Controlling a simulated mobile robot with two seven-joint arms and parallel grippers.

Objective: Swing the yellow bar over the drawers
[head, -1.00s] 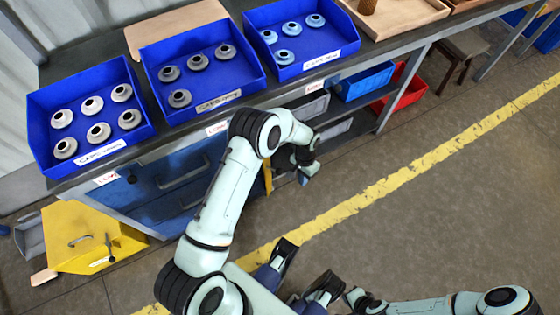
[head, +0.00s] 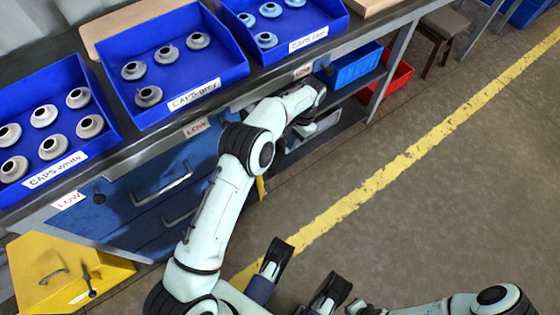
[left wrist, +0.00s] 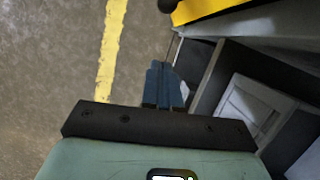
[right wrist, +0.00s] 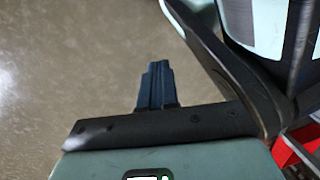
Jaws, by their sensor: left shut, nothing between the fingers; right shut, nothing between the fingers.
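The yellow bar shows as a short upright strip (head: 261,188) at the right end of the blue drawers (head: 160,195), mostly hidden behind my left arm. In the left wrist view a yellow piece (left wrist: 205,9), apparently this bar, lies at the top, with a black knob beside it. My left gripper (head: 306,130) is right of the bar in the head view, by the open shelves under the bench. Its fingers (left wrist: 163,85) are shut and empty, apart from the bar. My right gripper (right wrist: 157,85) is shut and empty above bare floor.
Blue trays of caps (head: 190,105) stand on the bench above the drawers. A yellow box (head: 60,275) stands on the floor at lower left. The floor at right is clear.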

